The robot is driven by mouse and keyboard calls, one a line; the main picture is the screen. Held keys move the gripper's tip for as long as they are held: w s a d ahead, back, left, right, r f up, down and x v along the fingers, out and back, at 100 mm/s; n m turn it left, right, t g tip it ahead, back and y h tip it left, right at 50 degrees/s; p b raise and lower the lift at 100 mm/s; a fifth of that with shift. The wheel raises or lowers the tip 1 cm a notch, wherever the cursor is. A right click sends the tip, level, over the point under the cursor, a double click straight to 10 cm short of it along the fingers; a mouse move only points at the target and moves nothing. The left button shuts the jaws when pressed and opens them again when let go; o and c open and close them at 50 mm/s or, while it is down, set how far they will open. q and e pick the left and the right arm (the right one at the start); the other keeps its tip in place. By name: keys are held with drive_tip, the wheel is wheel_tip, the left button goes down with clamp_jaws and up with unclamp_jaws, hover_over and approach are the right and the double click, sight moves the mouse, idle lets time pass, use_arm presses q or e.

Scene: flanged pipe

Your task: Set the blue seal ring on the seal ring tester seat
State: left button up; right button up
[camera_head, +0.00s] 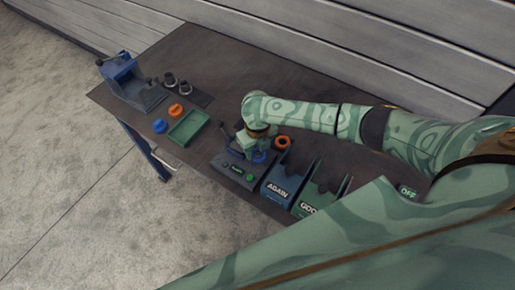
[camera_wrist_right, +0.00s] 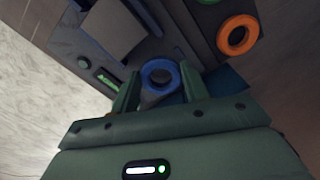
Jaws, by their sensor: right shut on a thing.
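The blue seal ring (camera_wrist_right: 157,64) is between the two fingers of my right gripper (camera_wrist_right: 158,88) in the wrist view. The gripper is shut on it. In the head view, the ring (camera_head: 261,157) shows just below my right gripper (camera_head: 257,146), over the right part of the dark tester (camera_head: 235,168). The tester has a green button and a small green-lit display, which also shows in the wrist view (camera_wrist_right: 109,82). The seat is mostly hidden by the ring and fingers, so I cannot tell whether the ring touches it. My left gripper is not in view.
An orange ring (camera_head: 283,142) lies close behind the tester. The AGAIN bin (camera_head: 277,190) and GOOD bin (camera_head: 308,208) stand to its right. A green tray (camera_head: 188,127), a loose blue ring (camera_head: 160,126), an orange ring (camera_head: 175,109) and a blue machine (camera_head: 121,73) are to the left.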

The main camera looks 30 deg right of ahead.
sight(257, 153)
drive_tip(key=shift+f, duration=0.5)
idle(0.3)
drive_tip(key=o, duration=1.4)
drive_tip(key=shift+o, duration=0.2)
drive_tip(key=shift+r, duration=0.1)
wheel_tip(257, 153, up, 7)
drive_tip(key=p, duration=0.6)
drive_tip(key=shift+p, duration=0.35)
drive_tip(key=shift+s, duration=0.1)
